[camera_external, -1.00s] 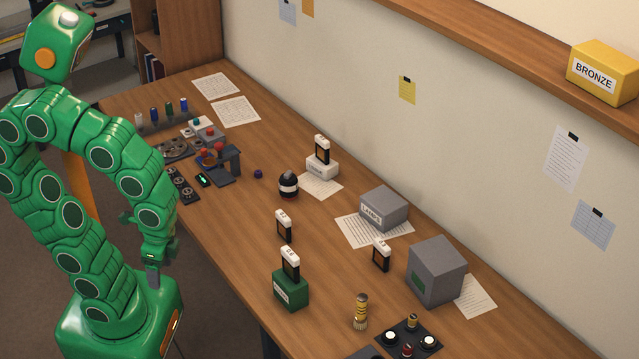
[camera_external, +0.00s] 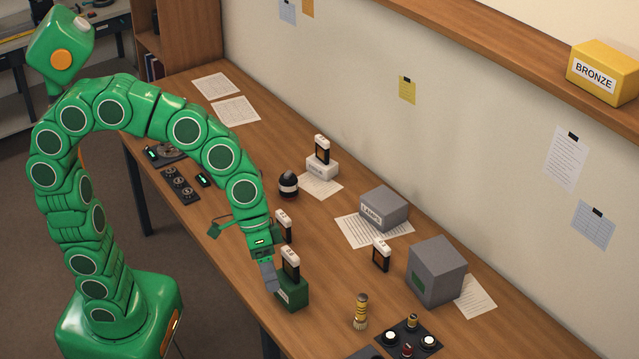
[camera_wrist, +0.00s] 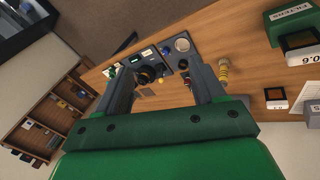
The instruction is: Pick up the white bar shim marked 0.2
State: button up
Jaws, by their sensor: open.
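Several small dark framed pieces with white bar tops stand on the table. One (camera_external: 322,150) is on a white block, one (camera_external: 290,263) on a green box (camera_external: 294,294), one (camera_external: 284,222) behind the arm's end, and one (camera_external: 381,254) to the right. Their marks are too small to read in the external view. In the wrist view a piece marked 0.6 (camera_wrist: 300,57) sits by the green box, labelled FILTERS (camera_wrist: 290,17); a smaller piece (camera_wrist: 276,97) shows below. I cannot tell which is 0.2. My gripper (camera_external: 268,279) is open beside the green box; it also shows in the wrist view (camera_wrist: 165,72).
Grey boxes (camera_external: 437,270) and (camera_external: 384,208) stand to the right, with a brass cylinder (camera_external: 361,311) and a dark control panel (camera_external: 409,339) in front.

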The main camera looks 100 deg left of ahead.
jog(key=w+a+f+n+t, duration=0.3)
jog(key=w+a+n, duration=0.5)
jog(key=w+a, duration=0.9)
jog(key=n+t+h, duration=0.2)
jog(key=n+t, duration=0.4)
jog(key=n, duration=1.3)
send_near(277, 216)
jog(key=w+f, duration=0.2)
jog(key=shift+x, duration=3.7)
